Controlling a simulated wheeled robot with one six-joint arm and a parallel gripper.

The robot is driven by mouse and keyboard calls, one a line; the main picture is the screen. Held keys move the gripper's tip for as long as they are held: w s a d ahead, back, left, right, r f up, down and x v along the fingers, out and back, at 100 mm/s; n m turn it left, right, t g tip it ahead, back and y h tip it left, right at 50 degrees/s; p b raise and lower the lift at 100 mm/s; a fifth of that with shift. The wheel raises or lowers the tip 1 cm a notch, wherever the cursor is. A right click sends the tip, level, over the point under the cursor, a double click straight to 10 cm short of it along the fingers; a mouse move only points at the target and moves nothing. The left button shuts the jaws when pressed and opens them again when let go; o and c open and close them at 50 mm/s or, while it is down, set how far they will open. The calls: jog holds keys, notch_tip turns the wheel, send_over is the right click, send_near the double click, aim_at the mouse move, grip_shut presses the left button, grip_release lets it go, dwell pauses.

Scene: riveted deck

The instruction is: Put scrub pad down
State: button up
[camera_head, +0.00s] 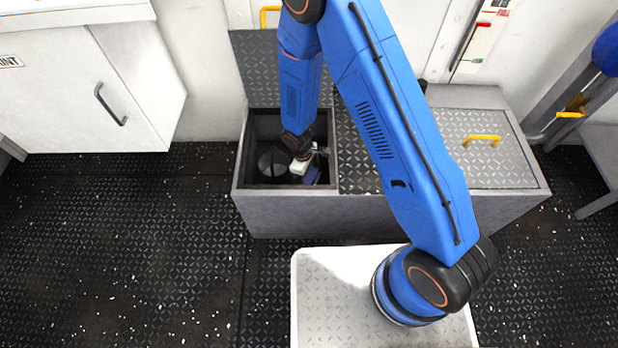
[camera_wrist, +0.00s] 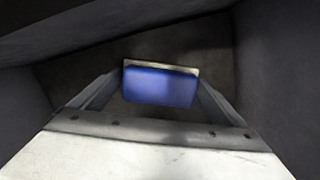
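The scrub pad (camera_wrist: 160,87) is a blue block with a pale layer along its far edge. In the wrist view it sits between the two fingers of my gripper (camera_wrist: 160,90), which meet its left and right sides. In the head view my gripper (camera_head: 312,166) is down inside the open left compartment of a grey bench locker (camera_head: 285,212). A bit of the blue pad (camera_head: 312,177) shows there below the white gripper body. The wrist view shows dark walls around the pad and a dark floor beyond it. I cannot tell whether the pad touches that floor.
The compartment's tread-plate lid (camera_head: 265,65) stands open against the wall. A closed lid with a yellow handle (camera_head: 482,140) covers the locker's right part. A white cabinet (camera_head: 70,95) is at the left. The deck (camera_head: 120,240) at the left is clear.

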notch_tip(320, 180, up, 12)
jog(key=a, duration=0.1)
jog(key=shift+w+a, duration=0.35)
dwell(0.5)
jog(key=shift+r, duration=0.1)
dwell(0.3)
